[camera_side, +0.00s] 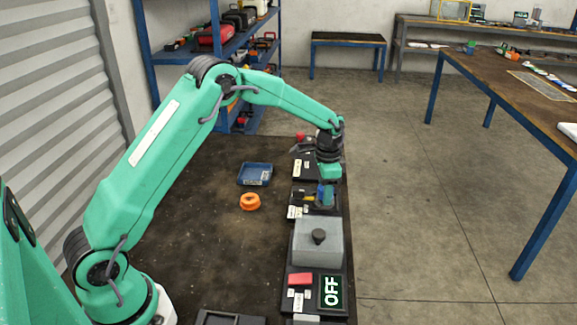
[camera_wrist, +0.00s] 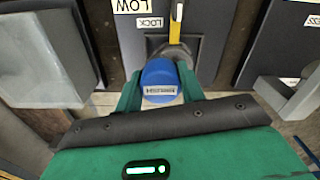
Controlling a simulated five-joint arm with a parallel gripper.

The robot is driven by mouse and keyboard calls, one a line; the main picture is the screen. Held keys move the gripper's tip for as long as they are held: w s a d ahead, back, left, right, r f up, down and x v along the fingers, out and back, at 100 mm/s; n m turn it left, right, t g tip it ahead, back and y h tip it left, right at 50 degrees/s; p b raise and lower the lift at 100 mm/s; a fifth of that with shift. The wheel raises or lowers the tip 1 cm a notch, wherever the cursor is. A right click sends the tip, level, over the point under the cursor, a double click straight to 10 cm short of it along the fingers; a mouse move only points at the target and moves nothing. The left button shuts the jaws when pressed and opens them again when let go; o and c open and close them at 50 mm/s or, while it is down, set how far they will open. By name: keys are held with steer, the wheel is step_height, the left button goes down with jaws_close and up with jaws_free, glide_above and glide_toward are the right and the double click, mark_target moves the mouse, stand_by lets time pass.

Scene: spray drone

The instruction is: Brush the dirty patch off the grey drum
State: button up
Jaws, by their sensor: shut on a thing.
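My gripper (camera_side: 328,172) points down over the row of dark panels along the table's right edge. The blue piece also shows below the fingers in the side view (camera_side: 326,194). Its lower end is hidden, so I cannot tell whether it touches the panel. I cannot make out a clear grey drum or a dirty patch; a grey block (camera_side: 318,254) with a black knob stands nearer the camera.
A yellow lever (camera_wrist: 176,22) stands right by the held piece on a panel marked LOW and LOCK. A blue tray (camera_side: 250,181) and an orange ring (camera_side: 250,202) lie left of the panels. A red block (camera_side: 300,279) and an OFF sign (camera_side: 331,291) are nearer.

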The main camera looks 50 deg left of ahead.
steer(key=shift+s+d, duration=0.3)
steer(key=shift+w+a, duration=2)
steer(key=shift+a, duration=0.05)
step_height(320, 180, up, 8)
steer(key=shift+s+d+r, duration=0.1)
steer(key=shift+s+d, duration=0.05)
